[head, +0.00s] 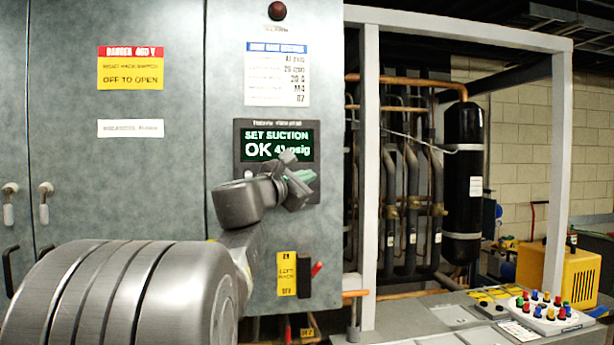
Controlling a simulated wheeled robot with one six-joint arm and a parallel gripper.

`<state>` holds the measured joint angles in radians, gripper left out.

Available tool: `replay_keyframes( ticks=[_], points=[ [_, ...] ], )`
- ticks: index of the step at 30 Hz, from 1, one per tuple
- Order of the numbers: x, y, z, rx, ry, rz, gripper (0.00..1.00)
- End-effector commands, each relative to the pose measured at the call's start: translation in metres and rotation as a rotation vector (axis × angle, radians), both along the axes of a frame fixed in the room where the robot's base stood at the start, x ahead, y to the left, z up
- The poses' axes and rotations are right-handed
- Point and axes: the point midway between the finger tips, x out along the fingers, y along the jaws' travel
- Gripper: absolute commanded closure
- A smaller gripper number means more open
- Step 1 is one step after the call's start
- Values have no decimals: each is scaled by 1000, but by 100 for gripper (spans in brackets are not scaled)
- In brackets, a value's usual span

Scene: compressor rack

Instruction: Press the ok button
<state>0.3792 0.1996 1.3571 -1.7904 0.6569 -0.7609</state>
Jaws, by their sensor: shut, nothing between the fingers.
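The control panel (238,152) is a dark box on the grey cabinet, with a lit screen (277,144) reading "SET SUCTION OK" and a psig value. My gripper (297,174) is in front of the panel's lower right part, just below the screen, and is shut and empty. A green piece (304,176) shows right beside the fingers; it looks like a button, but the gripper partly covers it. I cannot tell whether the fingers touch it. A small pale button (249,174) shows at the panel's lower left. The panel's lower middle is hidden by my arm.
A red lamp (277,11) and a white label sheet (278,73) are above the panel. A black switch (304,275) with a red lever is below. Pipes and a black tank (463,170) stand right, behind a white frame post (369,180).

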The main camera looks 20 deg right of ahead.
Motion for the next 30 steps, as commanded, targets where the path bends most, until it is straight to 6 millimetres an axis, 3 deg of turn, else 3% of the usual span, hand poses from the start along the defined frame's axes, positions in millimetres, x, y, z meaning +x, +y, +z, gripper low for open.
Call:
replay_keyframes(
  ticks=[30],
  points=[
    [8, -2, 0, 0, 0, 0, 100]
  ],
)
